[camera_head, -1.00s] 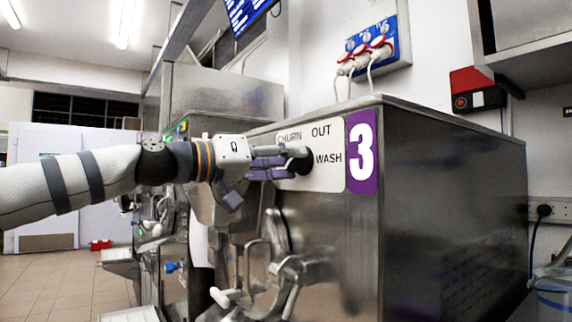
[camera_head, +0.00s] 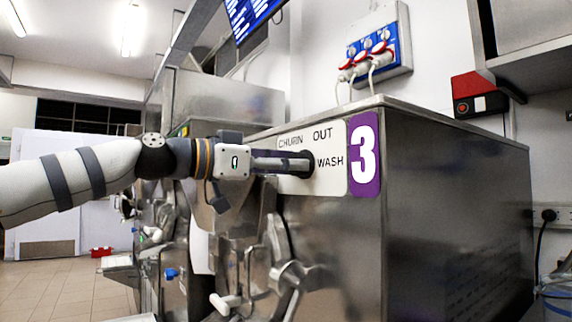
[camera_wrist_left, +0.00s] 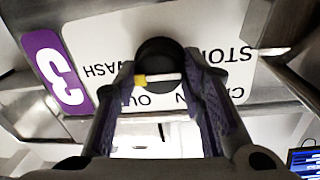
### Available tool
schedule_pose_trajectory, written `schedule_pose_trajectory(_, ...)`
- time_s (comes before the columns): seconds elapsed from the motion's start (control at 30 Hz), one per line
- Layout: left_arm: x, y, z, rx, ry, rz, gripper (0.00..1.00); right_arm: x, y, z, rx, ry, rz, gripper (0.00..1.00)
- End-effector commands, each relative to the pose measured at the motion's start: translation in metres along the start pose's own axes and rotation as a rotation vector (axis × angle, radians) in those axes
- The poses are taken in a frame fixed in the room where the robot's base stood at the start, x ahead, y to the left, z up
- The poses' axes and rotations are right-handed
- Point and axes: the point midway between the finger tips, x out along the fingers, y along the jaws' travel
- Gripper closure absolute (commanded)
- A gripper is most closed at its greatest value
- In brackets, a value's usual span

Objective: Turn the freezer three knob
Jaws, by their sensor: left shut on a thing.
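The freezer three knob (camera_head: 307,164) is a round black knob on a white label plate (camera_head: 331,137) with CHURN, OUT and WASH around it. A purple plate with a white 3 (camera_head: 364,154) sits right of it. My left gripper (camera_head: 296,164) is shut on the knob, its fingers pointing right to the freezer front. In the left wrist view the black knob (camera_wrist_left: 158,56) shows between the two finger pads, with a white pointer bar with a yellow end across it. My left gripper (camera_wrist_left: 161,84) has one finger on each side of it. My right gripper is not in view.
The steel freezer body (camera_head: 450,200) fills the right side. Levers and a handle (camera_head: 290,278) stick out below my left gripper. A blue socket panel (camera_head: 372,54) and a red box (camera_head: 478,92) are on the wall behind. The floor (camera_head: 60,285) at left is open.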

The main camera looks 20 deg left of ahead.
Motion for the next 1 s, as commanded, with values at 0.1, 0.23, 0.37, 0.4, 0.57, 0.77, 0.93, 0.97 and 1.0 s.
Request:
schedule_pose_trajectory(0.1, -0.001, -0.001, -0.005, 0.016, 0.008, -0.005, 0.91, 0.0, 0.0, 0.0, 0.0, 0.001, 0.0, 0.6)
schedule_pose_trajectory(0.23, -0.001, -0.001, -0.005, 0.021, 0.008, -0.006, 0.91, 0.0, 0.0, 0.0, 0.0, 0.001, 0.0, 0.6)
schedule_pose_trajectory(0.37, -0.001, -0.001, -0.005, 0.02, 0.008, -0.006, 0.91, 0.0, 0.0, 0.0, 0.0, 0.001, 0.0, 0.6)
schedule_pose_trajectory(0.4, -0.001, -0.001, -0.005, 0.02, 0.008, -0.006, 0.91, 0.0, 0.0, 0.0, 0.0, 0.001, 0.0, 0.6)
schedule_pose_trajectory(0.57, -0.001, -0.001, -0.005, 0.019, 0.008, -0.006, 0.5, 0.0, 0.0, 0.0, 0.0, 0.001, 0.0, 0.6)
schedule_pose_trajectory(0.77, -0.001, -0.001, -0.003, 0.018, 0.004, -0.003, 0.43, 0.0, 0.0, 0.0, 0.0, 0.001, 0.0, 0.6)
schedule_pose_trajectory(0.93, -0.004, -0.001, -0.002, 0.017, 0.003, -0.003, 0.43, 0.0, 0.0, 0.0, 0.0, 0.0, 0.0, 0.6)
schedule_pose_trajectory(0.97, -0.007, -0.001, -0.002, 0.017, 0.003, -0.003, 0.43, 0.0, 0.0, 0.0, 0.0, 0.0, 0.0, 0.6)
schedule_pose_trajectory(1.0, -0.015, -0.001, -0.003, 0.017, 0.004, -0.004, 0.43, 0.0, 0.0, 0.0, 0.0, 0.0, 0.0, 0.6)
